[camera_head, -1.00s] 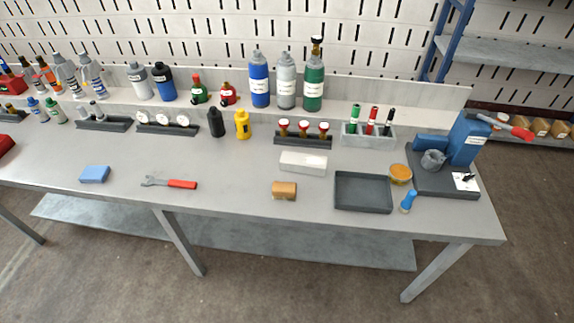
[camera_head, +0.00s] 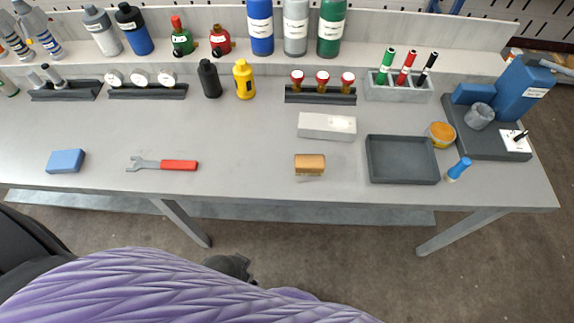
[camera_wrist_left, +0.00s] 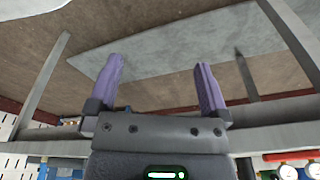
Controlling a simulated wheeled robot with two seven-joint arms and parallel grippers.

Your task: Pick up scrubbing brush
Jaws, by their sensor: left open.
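The scrubbing brush (camera_head: 310,163), a wooden block with pale bristles underneath, sits on the grey workbench (camera_head: 245,145) near the front edge, left of the dark tray. My left gripper (camera_wrist_left: 160,70) shows in the left wrist view with its two purple fingers spread apart and nothing between them. Behind the fingers are the floor, the bench legs and the lower shelf, so it is away from the brush. A purple ribbed part of mine fills the bottom of the head view. My right gripper is not in view.
A white box (camera_head: 327,126) lies just behind the brush. The empty dark tray (camera_head: 402,180) is on its right. A red-handled wrench (camera_head: 163,165) and a blue block (camera_head: 66,161) lie to the left. The bench top between wrench and brush is clear.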

